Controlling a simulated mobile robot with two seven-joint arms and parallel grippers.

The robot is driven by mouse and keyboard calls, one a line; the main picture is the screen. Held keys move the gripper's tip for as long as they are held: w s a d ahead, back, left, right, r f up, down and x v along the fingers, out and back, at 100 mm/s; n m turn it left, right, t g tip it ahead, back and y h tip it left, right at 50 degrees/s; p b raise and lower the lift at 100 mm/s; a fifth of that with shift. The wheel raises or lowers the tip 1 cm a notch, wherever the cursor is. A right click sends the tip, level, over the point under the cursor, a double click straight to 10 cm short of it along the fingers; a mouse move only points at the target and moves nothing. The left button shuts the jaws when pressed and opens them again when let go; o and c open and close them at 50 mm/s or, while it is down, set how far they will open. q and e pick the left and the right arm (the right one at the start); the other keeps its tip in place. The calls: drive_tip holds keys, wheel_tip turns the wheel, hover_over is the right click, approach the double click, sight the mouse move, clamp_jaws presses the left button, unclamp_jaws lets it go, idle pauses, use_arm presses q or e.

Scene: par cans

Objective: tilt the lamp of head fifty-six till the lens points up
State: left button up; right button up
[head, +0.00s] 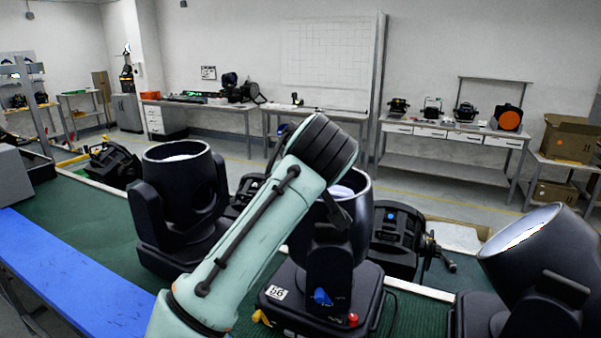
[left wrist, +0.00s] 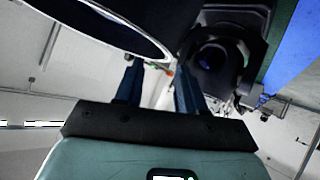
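Head fifty-six stands in the middle of the head view, its base bearing a white number label (head: 277,292). Its dark lamp (head: 352,215) looks upright, with the pale lens (head: 345,186) partly showing at the top. My mint-green left arm crosses in front of it and hides its left side. In the head view my left gripper is hidden. In the left wrist view the gripper's two dark fingers (left wrist: 159,82) stand apart, with nothing seen between them. A large dark lamp rim (left wrist: 130,25) is close by at upper left; contact cannot be told. My right gripper is not in view.
Another head (head: 180,205) with its lens up stands to the left. A head on the right (head: 545,255) has its lamp tilted. Several dark units lie behind on the green bench surface (head: 70,215). A blue strip (head: 75,275) runs along the front left.

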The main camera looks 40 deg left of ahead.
use_arm(q)
drive_tip(key=p+v, duration=0.1)
drive_tip(key=v, duration=0.8)
